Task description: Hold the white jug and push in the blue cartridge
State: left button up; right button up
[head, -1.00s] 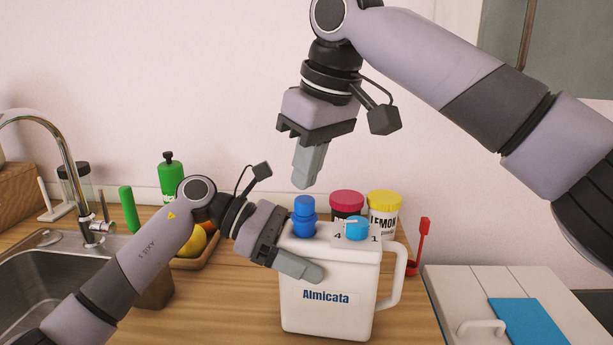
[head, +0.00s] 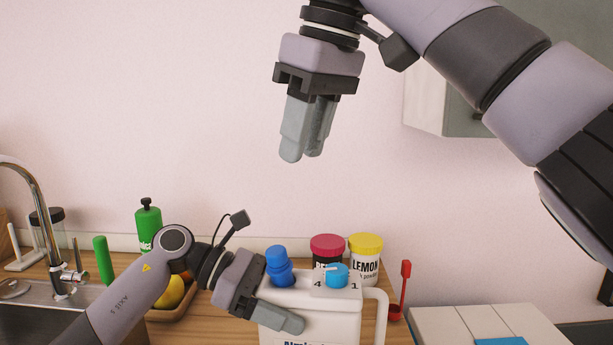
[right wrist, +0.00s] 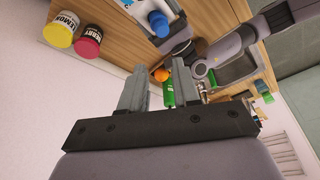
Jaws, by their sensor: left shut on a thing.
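The white jug (head: 330,316) stands on the counter in the lower middle of the head view, its handle on the right. The blue cartridge (head: 280,272) sticks up from the left of its top, and a light blue dial (head: 337,275) sits to its right. My left gripper (head: 285,318) is shut on the jug's left side. My right gripper (head: 304,155) is empty, with its fingers apart, well above the cartridge. In the right wrist view, the jug (right wrist: 140,12) and cartridge (right wrist: 158,22) are at the top, beyond the fingers (right wrist: 156,88). The jug's base is out of frame.
A red-lidded jar (head: 327,247) and a yellow-lidded lemon jar (head: 365,255) stand behind the jug. A red scoop (head: 403,285) is to its right. A green bottle (head: 148,225), a fruit tray (head: 180,308) and a sink (head: 40,322) are to the left.

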aim_at(285, 249)
jog(key=o, duration=0.5)
jog(key=shift+w+f+n, duration=0.15)
jog(key=shift+f+n, duration=0.2)
jog(key=shift+n, duration=0.05)
jog(key=f+n, duration=0.2)
jog(key=f+n+y, duration=0.1)
jog(key=f+n, duration=0.1)
jog(key=n, duration=0.1)
jog(key=w+d+f+n+g, duration=0.1)
jog(key=f+n, duration=0.1)
jog(key=shift+w+n+y, duration=0.1)
jog(key=shift+n+y, duration=0.2)
jog(key=shift+y, duration=0.1)
jog(key=x, duration=1.2)
jog(key=c, duration=1.2)
jog(key=shift+o, duration=0.2)
jog(key=shift+f, duration=0.1)
jog(key=shift+f, duration=0.1)
